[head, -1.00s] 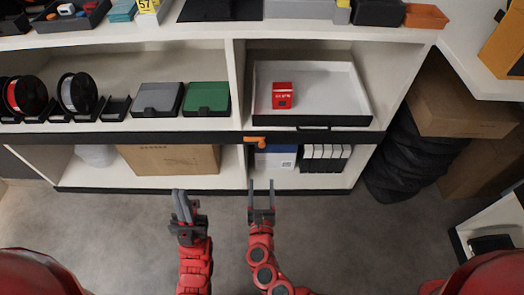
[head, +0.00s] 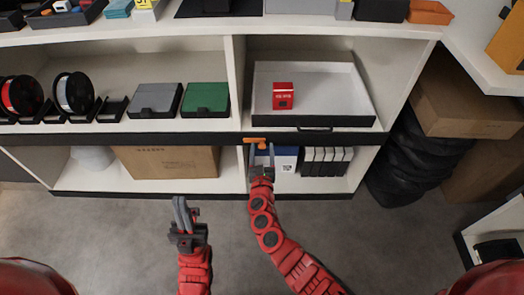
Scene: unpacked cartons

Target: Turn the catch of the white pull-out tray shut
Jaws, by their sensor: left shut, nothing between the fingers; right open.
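The white pull-out tray (head: 357,103) sits in the right shelf bay, with a dark front edge and a small red box (head: 283,95) in it. The orange catch (head: 255,140) is on the dark shelf edge, left of the tray's handle, and lies roughly sideways. My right gripper (head: 261,152) is open, its fingers pointing up at the catch. The fingertips appear just below or beside it; I cannot tell if they touch. My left gripper (head: 181,207) is shut and empty, low in front of the shelf and well away from the catch.
Below the tray are a blue-white box (head: 287,163) and several black-and-white binders (head: 325,160). A cardboard box (head: 168,161) stands in the lower left bay. A green case (head: 206,98) and spools are on the left shelf. The floor in front is clear.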

